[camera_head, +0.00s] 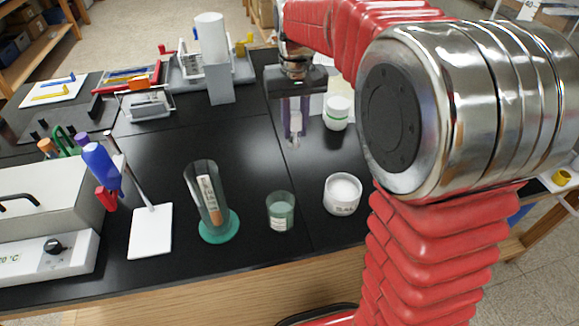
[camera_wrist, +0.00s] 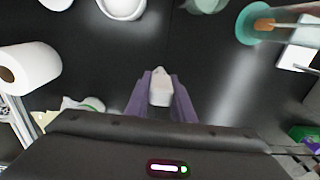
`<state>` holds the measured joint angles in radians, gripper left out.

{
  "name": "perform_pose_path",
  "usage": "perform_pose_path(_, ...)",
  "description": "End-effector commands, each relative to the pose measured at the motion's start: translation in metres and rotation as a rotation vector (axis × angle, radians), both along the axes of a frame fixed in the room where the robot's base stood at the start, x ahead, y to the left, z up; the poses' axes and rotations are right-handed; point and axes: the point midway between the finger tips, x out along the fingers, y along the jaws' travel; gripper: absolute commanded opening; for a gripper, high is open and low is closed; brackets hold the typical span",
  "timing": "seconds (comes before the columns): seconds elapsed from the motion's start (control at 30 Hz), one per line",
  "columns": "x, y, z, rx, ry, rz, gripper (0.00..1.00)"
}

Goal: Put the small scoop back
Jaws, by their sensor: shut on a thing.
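My gripper (camera_head: 294,134) hangs above the black bench behind the glass beaker, fingers pointing down. Its purple fingers are shut on the small scoop (camera_head: 295,122), a pale piece whose lower end shows just below the fingertips. In the wrist view the scoop (camera_wrist: 160,92) is whitish and sits between the two fingers, partly hidden by them. An open tub of white powder (camera_head: 343,194), with a label that seems to read salt, stands in front and to the right of the gripper.
A beaker of green liquid (camera_head: 280,211) stands between cylinder and tub. A white jar with a green band (camera_head: 338,112) is right of the gripper. A rod stand with a white base (camera_head: 150,230) and a hotplate (camera_head: 45,255) are left.

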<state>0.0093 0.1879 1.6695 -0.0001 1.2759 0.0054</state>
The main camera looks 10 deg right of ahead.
Motion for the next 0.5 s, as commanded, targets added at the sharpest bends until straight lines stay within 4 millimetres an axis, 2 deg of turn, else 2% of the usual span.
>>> perform_pose_path(0.33,0.000,0.005,-0.003,0.000,0.001,0.011,0.00)
perform_pose_path(0.5,-0.001,0.006,-0.023,0.000,0.003,0.013,0.00)
